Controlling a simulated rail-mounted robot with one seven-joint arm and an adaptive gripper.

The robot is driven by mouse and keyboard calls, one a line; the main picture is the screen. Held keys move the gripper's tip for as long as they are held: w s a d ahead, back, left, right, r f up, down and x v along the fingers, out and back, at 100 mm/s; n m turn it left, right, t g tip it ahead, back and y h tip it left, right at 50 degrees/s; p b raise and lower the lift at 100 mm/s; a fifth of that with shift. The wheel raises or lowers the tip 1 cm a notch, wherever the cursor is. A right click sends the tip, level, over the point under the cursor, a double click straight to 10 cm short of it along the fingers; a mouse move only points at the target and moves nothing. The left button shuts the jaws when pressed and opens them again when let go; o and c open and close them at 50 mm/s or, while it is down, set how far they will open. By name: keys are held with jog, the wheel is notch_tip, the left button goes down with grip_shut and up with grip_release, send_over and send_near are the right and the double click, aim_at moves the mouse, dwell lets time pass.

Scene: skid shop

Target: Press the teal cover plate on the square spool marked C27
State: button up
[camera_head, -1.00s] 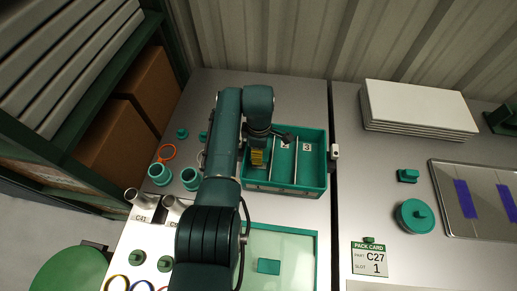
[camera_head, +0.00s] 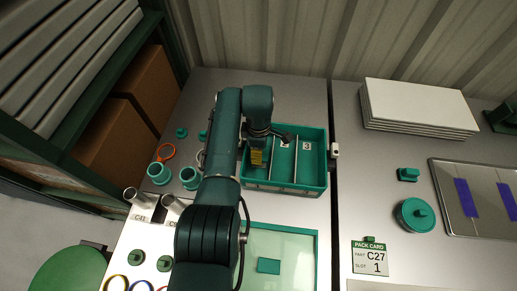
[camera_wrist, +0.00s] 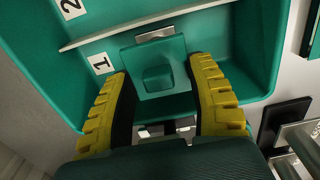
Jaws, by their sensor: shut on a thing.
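A teal square plate with a raised block-shaped knob (camera_wrist: 157,76), which looks like the cover plate, is between the yellow fingers of my gripper (camera_wrist: 160,100) in the wrist view. My gripper is shut on this teal piece. A pale metal strip shows at its far edge. The piece is within the compartment labelled 1 of the teal bin (camera_wrist: 258,60). What is under the plate is hidden, so I cannot tell whether it sits on the square spool, and no C27 mark shows on it. In the head view my gripper (camera_head: 257,158) reaches down into the bin's left compartment (camera_head: 285,187).
A pack card (camera_head: 370,258) reads part C27, slot 1. Dividers separate the bin's compartments. Silver tubes (camera_head: 139,199), teal round spools (camera_head: 159,173) and a light green tray (camera_head: 290,245) lie nearer. A round teal lid (camera_head: 414,215) and white sheets (camera_head: 418,107) lie right.

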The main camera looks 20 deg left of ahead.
jog(key=shift+c, duration=0.5)
jog(key=shift+f, duration=0.1)
grip_shut()
jog(key=o, duration=0.7)
grip_release()
notch_tip(320, 180, up, 8)
jog(key=p, duration=0.7)
